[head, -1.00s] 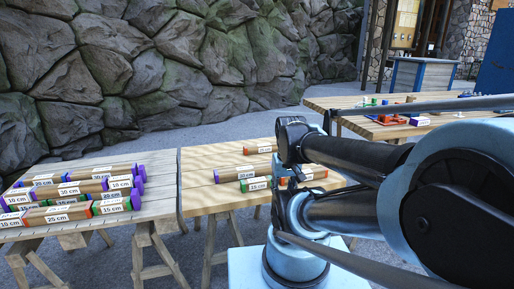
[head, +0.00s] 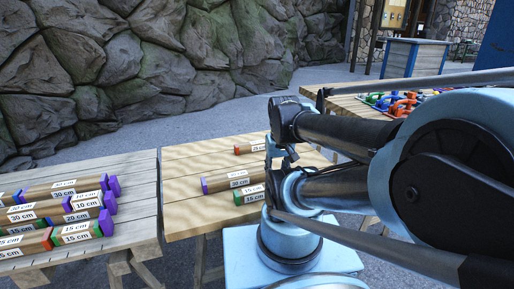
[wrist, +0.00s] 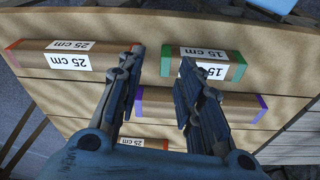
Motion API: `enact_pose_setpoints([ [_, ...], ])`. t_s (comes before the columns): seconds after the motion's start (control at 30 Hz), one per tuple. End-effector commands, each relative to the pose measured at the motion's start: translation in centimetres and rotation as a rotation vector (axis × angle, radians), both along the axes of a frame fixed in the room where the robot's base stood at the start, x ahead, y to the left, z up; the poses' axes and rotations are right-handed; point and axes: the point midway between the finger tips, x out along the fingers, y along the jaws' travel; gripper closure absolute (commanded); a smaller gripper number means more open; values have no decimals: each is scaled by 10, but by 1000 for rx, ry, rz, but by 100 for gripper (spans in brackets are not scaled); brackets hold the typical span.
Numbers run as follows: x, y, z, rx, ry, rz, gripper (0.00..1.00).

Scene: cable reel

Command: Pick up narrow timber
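Several square timbers with coloured ends and length labels lie on the middle table. In the wrist view, a 25 cm timber (wrist: 62,58) with a red end is at left and a 15 cm timber (wrist: 208,63) with green ends at right. A purple-ended timber (wrist: 235,104) lies behind my fingers, and an orange-ended one (wrist: 145,143) shows at the bottom, partly hidden. My gripper (wrist: 158,62) is open and empty above them, its fingertips over the gap between the 25 cm and 15 cm timbers. In the head view, my arm hides part of this table. I cannot tell which timber is the narrow one.
The left table (head: 135,200) holds stacked timbers (head: 60,212) with purple, green and orange ends. The middle table (head: 185,215) has bare wood at its left and front. Another table (head: 345,104) at the back right carries coloured items. A rock wall stands behind.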

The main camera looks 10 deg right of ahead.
Motion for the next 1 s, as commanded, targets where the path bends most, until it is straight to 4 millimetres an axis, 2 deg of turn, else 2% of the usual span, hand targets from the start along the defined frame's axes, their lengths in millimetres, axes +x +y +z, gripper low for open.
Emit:
enact_pose_setpoints([
  [0.07, 0, 0, 0, 0, 0, 0, 67],
  [0.2, -7, 0, 6, 1, -10, -6, 43],
  [0.37, 7, 0, 21, 12, -2, -64, 43],
  [0.7, 75, 0, 73, 57, 35, -338, 43],
  [1.0, 148, -1, 102, 89, 70, -598, 43],
])
